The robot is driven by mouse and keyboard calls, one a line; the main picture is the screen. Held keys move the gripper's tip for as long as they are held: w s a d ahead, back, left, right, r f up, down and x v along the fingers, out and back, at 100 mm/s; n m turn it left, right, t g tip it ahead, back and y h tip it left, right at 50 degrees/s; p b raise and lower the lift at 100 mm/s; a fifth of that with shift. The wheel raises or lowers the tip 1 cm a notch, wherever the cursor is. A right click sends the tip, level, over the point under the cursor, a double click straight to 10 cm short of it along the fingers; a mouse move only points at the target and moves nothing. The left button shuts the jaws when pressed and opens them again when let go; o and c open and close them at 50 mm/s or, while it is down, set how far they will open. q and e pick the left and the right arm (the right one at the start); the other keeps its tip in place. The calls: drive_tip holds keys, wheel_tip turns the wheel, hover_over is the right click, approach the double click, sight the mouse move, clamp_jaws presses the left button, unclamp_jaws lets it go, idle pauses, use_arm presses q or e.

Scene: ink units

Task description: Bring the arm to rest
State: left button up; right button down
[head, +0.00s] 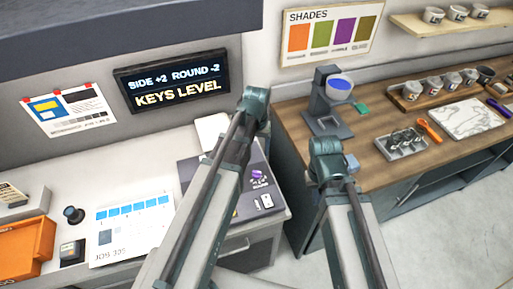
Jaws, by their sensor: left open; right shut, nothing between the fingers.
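My two arms rise from the bottom edge of the head view. My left arm leans up and to the right across the front of the grey cabinet, and its teal joint stands high near the middle. My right arm stands to the right of it, with its teal joint lower, in front of the wooden counter's near edge. Both arms look folded, and I can make out no fingers of either gripper. Neither arm visibly holds anything.
A dark grey unit (246,204) stands behind my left arm. A display (172,82) reads "SIDE +2 ROUND -2, KEYS LEVEL". The wooden counter (385,132) at right bears a grey machine (328,113), a metal tray (402,154) and several cups. An orange bin (22,250) is far left.

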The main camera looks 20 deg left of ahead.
use_arm(q)
drive_tip(key=s+d+f+m+b, duration=0.1)
drive_tip(key=s+d+f+b, duration=0.2)
drive_tip(key=s, duration=0.1)
drive_tip(key=s+d+f+m+b, duration=0.2)
drive_tip(key=s+d+f+b, duration=0.2)
drive_tip(key=s, duration=0.1)
drive_tip(key=s+d+f+m+y+b, duration=0.1)
drive_tip(key=s+d+f+b, duration=0.2)
drive_tip(key=s+b, duration=0.1)
drive_tip(key=shift+s+d+f+m, duration=0.2)
drive_tip(key=shift+s+f+m, duration=0.15)
drive_tip(key=shift+s+m, duration=0.1)
drive_tip(key=shift+s+d, duration=0.1)
